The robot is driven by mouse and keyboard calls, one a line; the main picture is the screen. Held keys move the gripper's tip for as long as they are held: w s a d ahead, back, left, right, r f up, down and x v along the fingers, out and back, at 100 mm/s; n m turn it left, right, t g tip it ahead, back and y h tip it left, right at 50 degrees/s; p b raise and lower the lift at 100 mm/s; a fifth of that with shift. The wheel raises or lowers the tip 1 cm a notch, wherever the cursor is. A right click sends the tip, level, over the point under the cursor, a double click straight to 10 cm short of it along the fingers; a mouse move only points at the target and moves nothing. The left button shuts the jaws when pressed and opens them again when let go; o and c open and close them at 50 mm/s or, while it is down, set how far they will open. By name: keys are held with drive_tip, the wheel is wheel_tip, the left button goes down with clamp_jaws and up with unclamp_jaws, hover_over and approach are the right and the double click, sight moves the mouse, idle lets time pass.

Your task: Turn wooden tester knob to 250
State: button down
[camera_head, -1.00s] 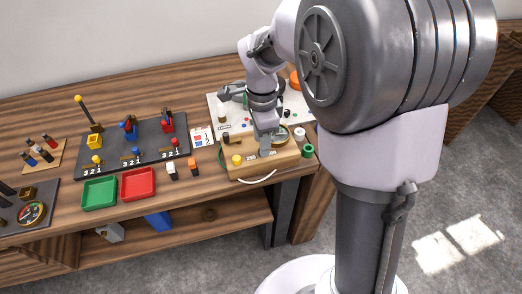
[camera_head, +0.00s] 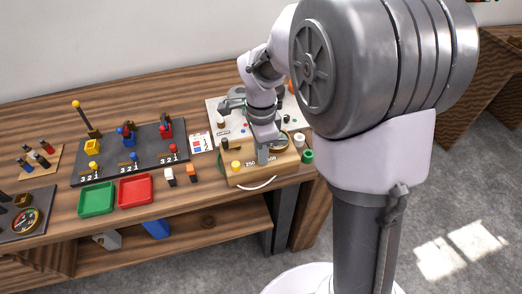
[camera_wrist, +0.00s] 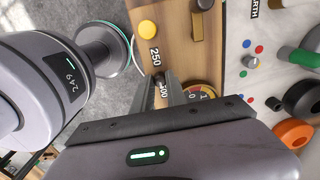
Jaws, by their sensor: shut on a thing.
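The wooden tester (camera_head: 240,179) sits at the right end of the bench, with a yellow button (camera_head: 236,164) on top. In the head view the 250 mark (camera_head: 250,163) shows left of my gripper (camera_head: 262,160) and the 500 mark to its right. In the wrist view my gripper (camera_wrist: 165,92) is shut on the small dark knob (camera_wrist: 161,93), between the 250 mark (camera_wrist: 155,57) and the partly covered 500 mark. The fingers hide most of the knob, so I cannot read its pointer. A round dial (camera_wrist: 204,92) is partly hidden beside the fingers.
A white panel (camera_wrist: 241,100) with coloured sockets lies behind the tester. A green cylinder (camera_head: 307,156) stands right of it. Green (camera_head: 97,213) and red (camera_head: 136,204) trays and a dark lever board (camera_head: 110,172) lie to the left.

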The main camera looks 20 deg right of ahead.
drive_tip(key=n+p, duration=0.1)
drive_tip(key=n, duration=0.2)
drive_tip(key=shift+r+p, duration=0.15)
drive_tip(key=shift+p, duration=0.2)
drive_tip(key=n+p, duration=0.2)
drive_tip(key=n, duration=0.2)
drive_tip(key=shift+n, duration=0.3)
drive_tip(key=n+p, duration=0.2)
drive_tip(key=n, duration=0.1)
drive_tip(key=shift+n, duration=0.3)
drive_tip(key=n+p, duration=0.2)
drive_tip(key=n, duration=0.2)
drive_tip(key=shift+n, duration=0.3)
drive_tip(key=n+p, duration=0.1)
drive_tip(key=n, duration=0.2)
drive_tip(key=shift+n+p, duration=0.3)
drive_tip(key=n+p, duration=0.1)
drive_tip(key=n, duration=0.2)
drive_tip(key=shift+n+p, duration=0.3)
drive_tip(key=n+p, duration=0.2)
drive_tip(key=n, duration=0.4)
